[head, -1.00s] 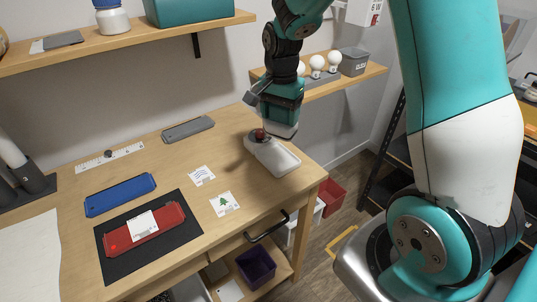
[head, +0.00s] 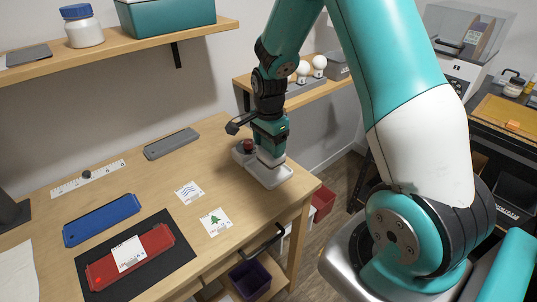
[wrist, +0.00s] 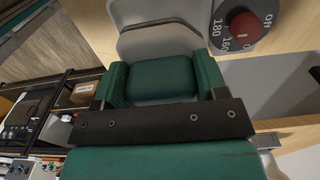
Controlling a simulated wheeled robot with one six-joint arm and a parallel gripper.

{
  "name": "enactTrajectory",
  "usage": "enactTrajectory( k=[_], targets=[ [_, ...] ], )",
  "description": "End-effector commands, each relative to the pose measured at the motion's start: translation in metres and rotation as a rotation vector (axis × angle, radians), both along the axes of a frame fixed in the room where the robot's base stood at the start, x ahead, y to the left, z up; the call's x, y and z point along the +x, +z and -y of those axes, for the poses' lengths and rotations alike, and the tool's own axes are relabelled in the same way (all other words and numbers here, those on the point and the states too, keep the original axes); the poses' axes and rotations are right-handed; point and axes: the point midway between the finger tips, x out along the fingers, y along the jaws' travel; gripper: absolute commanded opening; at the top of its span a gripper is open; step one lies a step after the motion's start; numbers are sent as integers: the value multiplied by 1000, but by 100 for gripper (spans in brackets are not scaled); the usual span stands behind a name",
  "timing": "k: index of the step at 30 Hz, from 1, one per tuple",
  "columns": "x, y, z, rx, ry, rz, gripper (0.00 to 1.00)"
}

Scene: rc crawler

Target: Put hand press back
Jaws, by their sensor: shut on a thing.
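My gripper (head: 269,152) points down over the front right corner of the workbench. Its teal fingers (wrist: 160,82) are shut on the pale hand press (wrist: 160,42). In the head view, a whitish part of the press (head: 270,159) shows just below the fingers. The press is over the white tray-like stand (head: 284,178), at or very close to it; I cannot tell whether it rests there. A red knob (head: 248,145) sits at the stand's far left end. In the wrist view, the knob (wrist: 244,24) shows on a dark dial marked with numbers and OFF.
A red plate (head: 155,246) lies on a black mat (head: 178,275). A blue plate (head: 101,219), a grey bar (head: 171,143), a ruler (head: 70,184) and two printed cards (head: 215,221) lie left of the stand. A side shelf (head: 310,97) with white bulbs is behind my arm.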

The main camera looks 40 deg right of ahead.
Motion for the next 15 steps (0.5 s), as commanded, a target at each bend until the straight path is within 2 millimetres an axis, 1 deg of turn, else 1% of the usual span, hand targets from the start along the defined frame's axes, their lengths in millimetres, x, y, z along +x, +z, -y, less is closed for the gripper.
enactTrajectory(
  k=[4,9,12,15],
  targets=[
    [0,-12,-2,0,2,-1,42],
    [0,-37,-2,0,2,-2,42],
    [1,-43,-2,0,2,1,42],
    [1,-44,-1,-1,2,3,42]
  ],
)
